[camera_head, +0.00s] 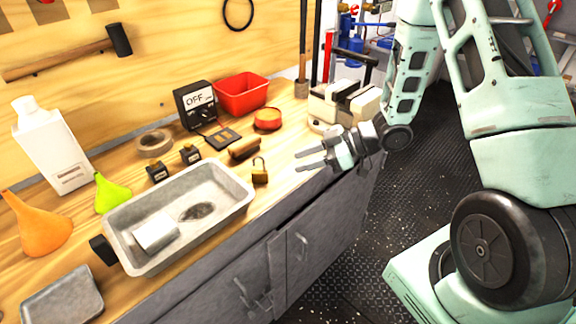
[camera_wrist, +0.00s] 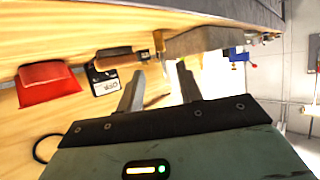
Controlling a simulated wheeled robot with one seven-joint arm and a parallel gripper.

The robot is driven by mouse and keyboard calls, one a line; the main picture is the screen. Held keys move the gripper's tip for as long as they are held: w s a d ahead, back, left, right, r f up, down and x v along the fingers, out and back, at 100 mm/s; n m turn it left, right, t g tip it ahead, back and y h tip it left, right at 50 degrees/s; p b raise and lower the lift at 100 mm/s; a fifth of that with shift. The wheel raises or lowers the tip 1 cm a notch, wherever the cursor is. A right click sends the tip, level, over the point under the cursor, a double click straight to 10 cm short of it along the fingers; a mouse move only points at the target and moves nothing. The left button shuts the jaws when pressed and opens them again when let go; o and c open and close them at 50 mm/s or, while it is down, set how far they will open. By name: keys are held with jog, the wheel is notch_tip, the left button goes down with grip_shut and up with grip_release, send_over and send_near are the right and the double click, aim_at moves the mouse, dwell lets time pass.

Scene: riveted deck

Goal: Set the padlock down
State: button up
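A small brass padlock (camera_head: 260,170) stands upright, shackle up, on the wooden bench top just right of the grey metal tray. In the head view my gripper (camera_head: 297,161) is a short way right of the padlock, near the bench's front edge, with its fingers pointing left. The two fingers are apart, with nothing visible between them. My gripper (camera_wrist: 158,78) also shows spread fingers in the wrist view.
The grey tray (camera_head: 243,191) holds a white cylinder (camera_head: 157,233). A vise (camera_head: 341,103) is at the right. Bare wood lies around the padlock.

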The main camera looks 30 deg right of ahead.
jog(key=shift+d+r, duration=0.3)
jog(key=w+a+r+m+h, duration=0.1)
jog(key=a+r+m+h, duration=0.1)
jog(key=a+r+h, duration=0.55)
jog(key=s+a+r+m+g+h, duration=0.1)
jog(key=s+a+r+g, duration=0.1)
jog(key=s, duration=1)
jog(key=s+a+r+m+g+h, duration=0.2)
jog(key=s+a+g, duration=0.2)
jog(key=s, duration=0.8)
jog(key=shift+s+a, duration=0.3)
jog(key=shift+a, duration=0.85)
jog(key=shift+r+h, duration=0.1)
jog(key=shift+h, duration=0.15)
